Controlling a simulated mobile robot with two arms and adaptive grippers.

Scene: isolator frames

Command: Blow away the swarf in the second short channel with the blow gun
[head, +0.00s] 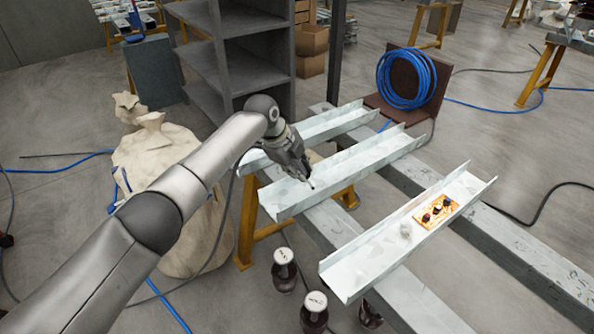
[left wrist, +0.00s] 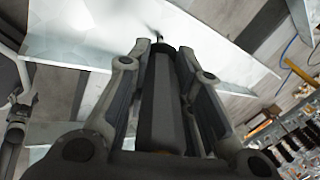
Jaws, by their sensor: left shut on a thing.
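My left gripper (head: 298,164) is shut on the blow gun, whose dark body (left wrist: 163,105) lies between its fingers in the left wrist view. A thin nozzle (head: 311,185) points down over the middle one of three pale metal channels (head: 350,168), which I take as the second short channel. The nozzle tip appears close above its floor; I cannot tell the exact gap. The channel also fills the upper part of the left wrist view (left wrist: 85,35). I cannot make out swarf in it for certain. My right gripper is not in view.
A similar channel (head: 355,119) lies behind, and another (head: 375,260) in front holds an orange board (head: 421,217) with dark parts and a pale lump (head: 405,230). They rest on grey beams. A coiled blue hose (head: 405,78) is at the back. Dark round-topped objects (head: 285,270) stand below.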

